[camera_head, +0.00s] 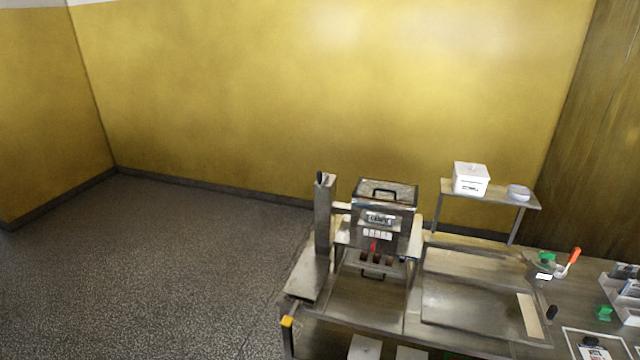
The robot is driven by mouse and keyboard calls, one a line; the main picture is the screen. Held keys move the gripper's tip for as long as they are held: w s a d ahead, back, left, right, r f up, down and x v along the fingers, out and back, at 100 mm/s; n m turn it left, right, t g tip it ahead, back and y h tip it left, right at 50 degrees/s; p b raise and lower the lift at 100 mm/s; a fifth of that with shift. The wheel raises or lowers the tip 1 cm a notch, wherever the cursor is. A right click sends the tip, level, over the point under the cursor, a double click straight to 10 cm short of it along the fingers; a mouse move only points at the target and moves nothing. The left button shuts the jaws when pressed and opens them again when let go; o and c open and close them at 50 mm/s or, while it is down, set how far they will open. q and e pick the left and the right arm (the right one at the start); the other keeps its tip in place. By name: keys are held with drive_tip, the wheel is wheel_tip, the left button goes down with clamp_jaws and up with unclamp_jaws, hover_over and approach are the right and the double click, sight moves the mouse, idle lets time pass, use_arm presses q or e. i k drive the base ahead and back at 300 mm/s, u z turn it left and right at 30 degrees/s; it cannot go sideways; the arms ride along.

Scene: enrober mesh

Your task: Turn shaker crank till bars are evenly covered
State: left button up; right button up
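A steel machine (383,222) stands on the steel bench, with a black handle (384,192) on its lid and a label and pale buttons on its front. Small dark brown blocks (376,259), which look like the bars, sit in a row at its lower front. A small red part (374,246) shows just above them. I cannot tell which part is the shaker crank, and the bars are too small to judge their covering. Neither of my grippers is in view.
A steel column (324,215) stands left of the machine. A shallow steel tray (470,311) lies to its right. A raised shelf (489,194) holds a white box (470,178) and a pale bowl (518,192). An orange-handled tool (570,260) and green items are at right. Open floor lies left.

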sight(321, 177)
drive_tip(key=z, duration=0.45)
drive_tip(key=i, duration=0.45)
drive_tip(key=z, duration=0.35)
